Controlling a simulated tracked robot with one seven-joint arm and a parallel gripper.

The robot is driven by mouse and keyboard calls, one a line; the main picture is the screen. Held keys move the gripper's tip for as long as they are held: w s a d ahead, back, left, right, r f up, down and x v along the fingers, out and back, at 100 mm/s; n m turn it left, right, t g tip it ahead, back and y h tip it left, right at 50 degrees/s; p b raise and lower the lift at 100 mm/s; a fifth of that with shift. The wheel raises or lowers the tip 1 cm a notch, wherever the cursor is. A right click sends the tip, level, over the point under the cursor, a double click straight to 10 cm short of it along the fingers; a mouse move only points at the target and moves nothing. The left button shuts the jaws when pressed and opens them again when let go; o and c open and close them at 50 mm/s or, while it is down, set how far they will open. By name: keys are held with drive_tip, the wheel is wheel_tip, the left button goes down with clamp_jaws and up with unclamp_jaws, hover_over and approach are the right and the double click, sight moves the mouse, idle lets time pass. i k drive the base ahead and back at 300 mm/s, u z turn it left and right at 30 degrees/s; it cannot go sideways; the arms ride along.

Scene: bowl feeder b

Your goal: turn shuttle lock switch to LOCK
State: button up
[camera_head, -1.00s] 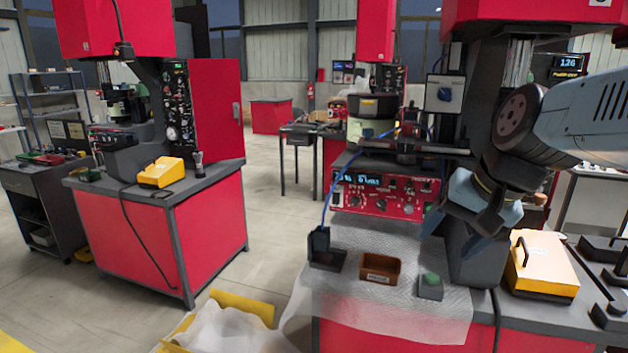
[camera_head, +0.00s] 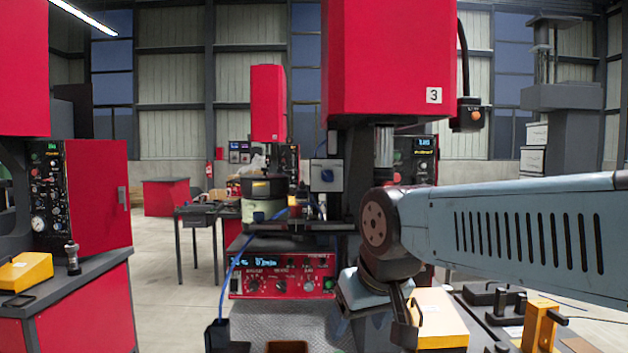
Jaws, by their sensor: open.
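My gripper (camera_head: 378,322) hangs in front of the bench, right of the panel and below the blue knob. It is open and empty, apart from both, with its fingers partly seen.
The red press head (camera_head: 390,60) overhangs the station. A bowl feeder (camera_head: 263,200) stands left of the blue knob. A yellow box (camera_head: 437,322) lies right of my gripper. A brown bin (camera_head: 287,347) sits at the bottom edge. Open floor lies at left.

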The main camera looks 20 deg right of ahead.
sight(327, 175)
drive_tip(key=u, duration=1.4)
drive_tip(key=i, duration=0.1)
drive_tip(key=z, duration=3.15)
drive_tip(key=k, duration=1.3)
drive_tip(key=u, duration=0.5)
drive_tip(key=i, duration=1)
drive_tip(key=u, duration=0.1)
